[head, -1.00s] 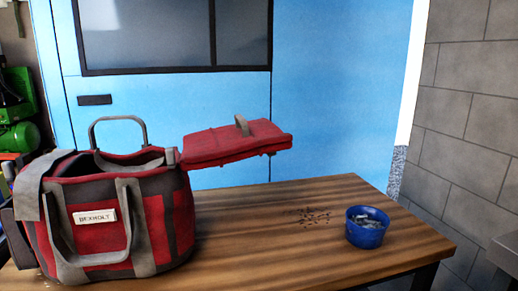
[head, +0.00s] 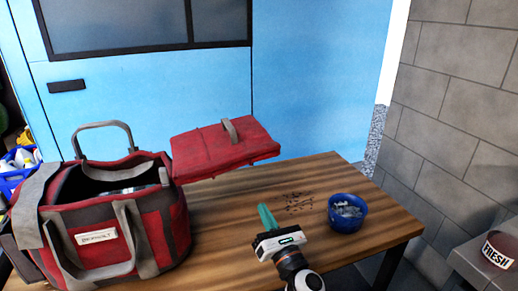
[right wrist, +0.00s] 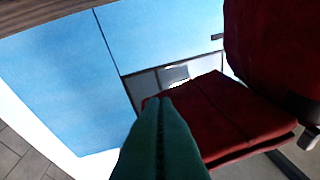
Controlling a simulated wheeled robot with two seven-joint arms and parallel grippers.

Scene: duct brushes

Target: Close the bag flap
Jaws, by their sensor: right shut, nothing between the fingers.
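The red and grey bag (head: 110,215) stands on the left of the table with its top open. Its red flap (head: 222,149) sticks out to the right of the bag, open, with a grey loop handle on top. My right gripper (head: 266,215) is over the table, in front of and below the flap in the head view, with its green fingers shut and empty. In the right wrist view the shut fingers (right wrist: 165,105) overlap the flap (right wrist: 232,112) in the picture; I cannot tell whether they touch. My left gripper is not in view.
The wooden table (head: 330,175) has a blue bowl (head: 347,212) of small grey pieces at the right. Dark bits (head: 299,202) lie scattered beside it. A blue door stands behind.

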